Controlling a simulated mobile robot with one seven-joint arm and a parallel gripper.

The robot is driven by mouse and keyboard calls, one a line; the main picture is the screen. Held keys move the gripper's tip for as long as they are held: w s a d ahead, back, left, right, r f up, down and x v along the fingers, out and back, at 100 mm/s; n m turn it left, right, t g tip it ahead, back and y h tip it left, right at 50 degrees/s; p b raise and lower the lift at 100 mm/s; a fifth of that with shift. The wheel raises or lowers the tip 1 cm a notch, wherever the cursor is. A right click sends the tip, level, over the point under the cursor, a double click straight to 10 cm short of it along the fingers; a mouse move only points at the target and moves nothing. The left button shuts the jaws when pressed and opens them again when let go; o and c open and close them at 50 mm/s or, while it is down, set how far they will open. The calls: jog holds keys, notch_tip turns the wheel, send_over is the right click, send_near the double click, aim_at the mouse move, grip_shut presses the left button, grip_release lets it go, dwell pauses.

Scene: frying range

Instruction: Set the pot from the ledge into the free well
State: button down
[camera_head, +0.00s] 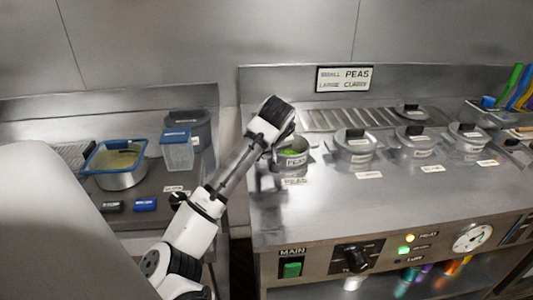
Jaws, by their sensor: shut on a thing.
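A round grey metal pot (293,163) with green peas inside and a PEAS label on its side is at the left end of the counter. My gripper (287,143) is shut on the pot at its upper left rim; the fingertips are mostly hidden by my wrist. The pot is over or in the leftmost well position, behind a PEAS label on the counter (295,183). The well opening is hidden, so I cannot tell whether the pot is seated. The slatted ledge (330,119) is behind it.
Three lidded pots (357,150) (415,145) (468,141) stand in a row to the right. A smaller lidded container (411,112) is behind them. A wall sign (344,78) reads SMALL PEAS, LARGE CURRY. The front counter is clear.

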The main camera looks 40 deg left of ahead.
jog(key=shift+f, duration=0.3)
jog(key=c, duration=0.8)
grip_release()
jog(key=shift+d+f, duration=0.1)
jog(key=shift+f, duration=0.05)
jog(key=shift+s, duration=0.1)
jog(key=shift+s+f, duration=0.1)
jog(key=p+v, duration=0.7)
jog(key=v, duration=0.7)
jog(key=shift+w+r, duration=0.25)
jog(key=shift+r, duration=0.2)
